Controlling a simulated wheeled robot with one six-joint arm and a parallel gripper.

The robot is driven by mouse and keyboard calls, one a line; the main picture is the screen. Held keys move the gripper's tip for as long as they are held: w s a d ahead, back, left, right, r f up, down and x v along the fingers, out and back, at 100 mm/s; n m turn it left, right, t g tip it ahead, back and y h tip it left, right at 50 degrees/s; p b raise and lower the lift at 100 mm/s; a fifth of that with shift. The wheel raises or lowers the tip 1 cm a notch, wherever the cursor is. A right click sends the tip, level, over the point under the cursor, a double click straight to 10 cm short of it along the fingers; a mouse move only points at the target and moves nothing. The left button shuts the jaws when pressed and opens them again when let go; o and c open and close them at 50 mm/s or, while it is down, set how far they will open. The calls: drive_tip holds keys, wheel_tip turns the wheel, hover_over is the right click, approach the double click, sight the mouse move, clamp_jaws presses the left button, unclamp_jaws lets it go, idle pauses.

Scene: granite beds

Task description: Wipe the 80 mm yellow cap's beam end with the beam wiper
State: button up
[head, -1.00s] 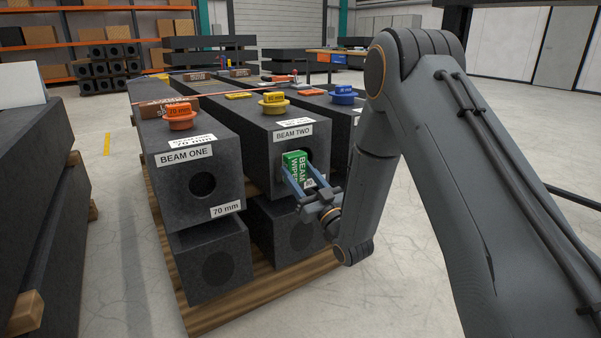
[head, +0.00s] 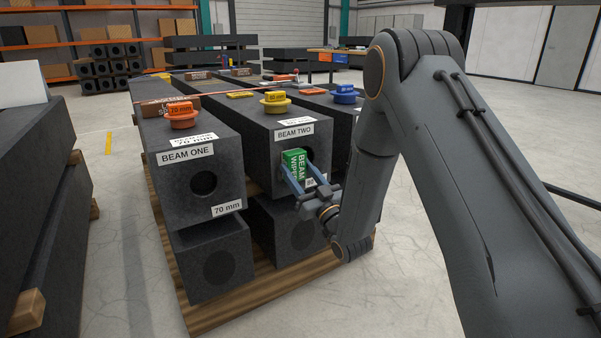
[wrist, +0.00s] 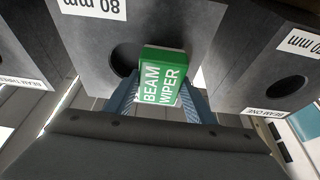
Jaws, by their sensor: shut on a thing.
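The yellow 80 mm cap (head: 276,102) sits on top of the middle beam, BEAM TWO (head: 250,142). That beam's end face has a round hole, partly covered by the green beam wiper (head: 294,163) in the head view. My gripper (head: 300,175) is shut on the wiper, a blue finger on each side. In the wrist view the wiper (wrist: 163,75) stands in front of the beam end, beside and partly over the dark hole (wrist: 124,60). An 80 mm label (wrist: 96,8) shows on that face. I cannot tell whether the wiper touches the granite.
BEAM ONE (head: 195,190) stands to the left with an orange 70 mm cap (head: 182,115). A blue cap (head: 345,94) sits on the beam to the right. More beams lie below on a wooden pallet (head: 215,314). The floor in front is clear.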

drive_tip(key=shift+r+p, duration=0.9)
drive_tip(key=shift+r, duration=0.4)
drive_tip(key=shift+w+f+b, duration=0.1)
drive_tip(key=shift+f+b, duration=0.6)
drive_tip(key=shift+f, duration=0.6)
drive_tip(key=shift+r+p, duration=0.95)
drive_tip(key=shift+r, duration=0.3)
drive_tip(key=shift+o, duration=0.2)
drive_tip(key=shift+f+b, duration=0.7)
drive_tip(key=shift+f, duration=0.55)
drive_tip(key=shift+a+r+p, duration=0.1)
drive_tip(key=shift+r+p, duration=0.85)
drive_tip(key=shift+r, duration=0.35)
drive_tip(key=shift+c, duration=0.2)
drive_tip(key=shift+f+b, duration=0.65)
drive_tip(key=shift+f, duration=0.7)
drive_tip(key=shift+s, duration=0.2)
